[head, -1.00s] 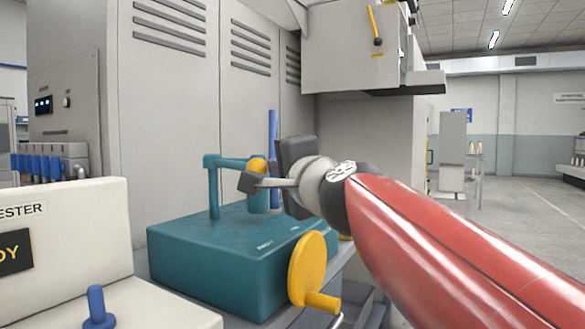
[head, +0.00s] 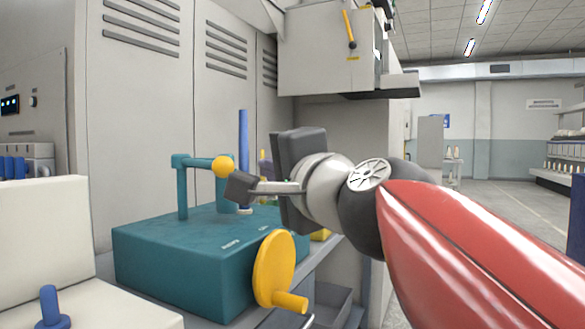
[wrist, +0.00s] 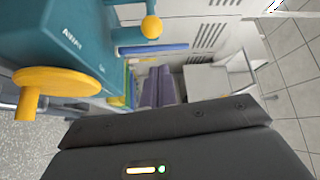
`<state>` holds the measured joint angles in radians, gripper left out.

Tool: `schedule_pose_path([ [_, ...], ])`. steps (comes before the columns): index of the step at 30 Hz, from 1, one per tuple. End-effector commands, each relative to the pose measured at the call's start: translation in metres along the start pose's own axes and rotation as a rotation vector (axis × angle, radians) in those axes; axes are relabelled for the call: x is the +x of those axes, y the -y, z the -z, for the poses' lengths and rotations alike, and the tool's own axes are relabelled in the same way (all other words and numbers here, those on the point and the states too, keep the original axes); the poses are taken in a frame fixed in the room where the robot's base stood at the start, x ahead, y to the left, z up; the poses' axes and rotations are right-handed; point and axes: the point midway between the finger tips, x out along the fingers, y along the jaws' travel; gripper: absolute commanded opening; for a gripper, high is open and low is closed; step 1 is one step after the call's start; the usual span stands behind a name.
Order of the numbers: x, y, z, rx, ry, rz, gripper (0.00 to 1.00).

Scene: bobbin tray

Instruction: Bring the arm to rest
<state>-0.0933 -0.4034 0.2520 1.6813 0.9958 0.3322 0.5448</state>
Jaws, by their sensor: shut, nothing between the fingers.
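My red arm reaches in from the lower right of the head view and ends in my gripper (head: 240,188). The gripper points left and its dark fingertips are together with nothing held. It appears in front of the teal machine (head: 180,255), just right of and below the yellow ball (head: 223,167) on that machine's bent arm. I cannot tell the exact gap between them. In the wrist view a dark housing fills the bottom and the fingertips do not show. The teal machine (wrist: 60,45) is at the upper left there.
A yellow handwheel (head: 273,270) juts from the teal machine's front. A blue upright rod (head: 243,135) stands behind it. A cream tester (head: 50,240) with a blue lever (head: 50,305) is at left. A grey box (head: 335,50) overhangs above. Open floor (head: 500,172) lies at right.

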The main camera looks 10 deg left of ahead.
Motion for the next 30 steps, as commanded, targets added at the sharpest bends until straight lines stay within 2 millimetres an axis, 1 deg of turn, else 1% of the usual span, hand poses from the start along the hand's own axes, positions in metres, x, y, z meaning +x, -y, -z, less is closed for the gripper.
schedule_pose_path([
  [9,-0.001,-0.002,0.001,-0.008,-0.001,-0.007,0.00],
  [11,-0.003,-0.011,0.003,-0.039,-0.002,-0.032,0.00],
  [13,-0.010,-0.032,0.007,-0.113,-0.002,-0.096,0.00],
  [14,-0.015,-0.045,0.010,-0.157,0.001,-0.136,0.00],
  [17,-0.040,-0.103,0.021,-0.332,0.025,-0.310,0.00],
  [18,-0.054,-0.130,0.026,-0.404,0.043,-0.392,0.00],
  [20,-0.078,-0.169,0.033,-0.505,0.080,-0.514,0.00],
  [21,-0.095,-0.195,0.037,-0.564,0.110,-0.594,0.00],
  [23,-0.123,-0.231,0.042,-0.645,0.162,-0.710,0.00],
  [24,-0.143,-0.253,0.045,-0.692,0.201,-0.785,0.00],
  [26,-0.172,-0.283,0.047,-0.750,0.262,-0.887,0.00],
  [27,-0.190,-0.301,0.048,-0.782,0.303,-0.947,0.00],
  [30,-0.229,-0.335,0.048,-0.842,0.397,-1.068,0.00],
])
